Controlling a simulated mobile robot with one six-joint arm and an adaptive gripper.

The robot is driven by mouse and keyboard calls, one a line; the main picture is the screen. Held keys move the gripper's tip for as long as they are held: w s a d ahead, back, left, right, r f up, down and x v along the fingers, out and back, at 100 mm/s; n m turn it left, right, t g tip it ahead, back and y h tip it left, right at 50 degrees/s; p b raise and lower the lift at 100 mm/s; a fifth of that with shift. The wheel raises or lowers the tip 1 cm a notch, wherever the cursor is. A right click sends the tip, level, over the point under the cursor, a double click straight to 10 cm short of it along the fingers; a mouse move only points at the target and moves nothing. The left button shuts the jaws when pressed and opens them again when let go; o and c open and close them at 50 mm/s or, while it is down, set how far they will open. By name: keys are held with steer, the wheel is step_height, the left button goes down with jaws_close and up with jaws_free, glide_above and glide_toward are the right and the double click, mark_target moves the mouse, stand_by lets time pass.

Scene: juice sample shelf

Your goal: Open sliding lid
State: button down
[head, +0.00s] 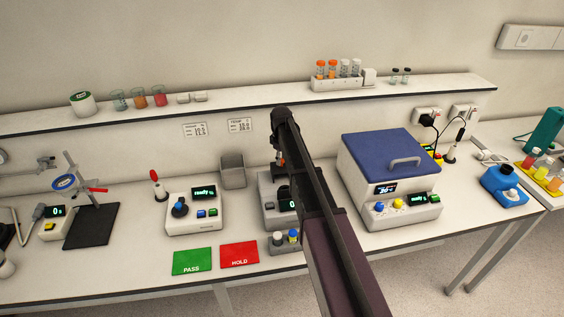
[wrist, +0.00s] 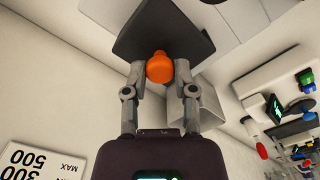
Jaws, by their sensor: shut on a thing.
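My gripper (wrist: 159,78) is shut on an orange knob-like piece (wrist: 158,66), with one grey finger on each side. A dark, flat panel (wrist: 160,25) lies right behind the orange piece in the wrist view. I cannot tell whether the two are joined. In the head view my gripper (head: 279,162) is low over the back of a grey instrument (head: 270,214) with a display. My own arm hides much of the gripper and that instrument. A white box instrument (head: 388,205) to the right has a closed blue lid (head: 390,150) with a grey handle.
A grey bin (head: 232,170) and a white instrument (head: 194,213) stand to the left. A small vial holder (head: 287,246) is in front. Green PASS (head: 192,262) and red HOLD (head: 239,254) mats lie near the bench front. The shelf (head: 240,108) runs along the wall above.

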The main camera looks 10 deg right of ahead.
steer(key=shift+c, duration=2.1)
jaws_free()
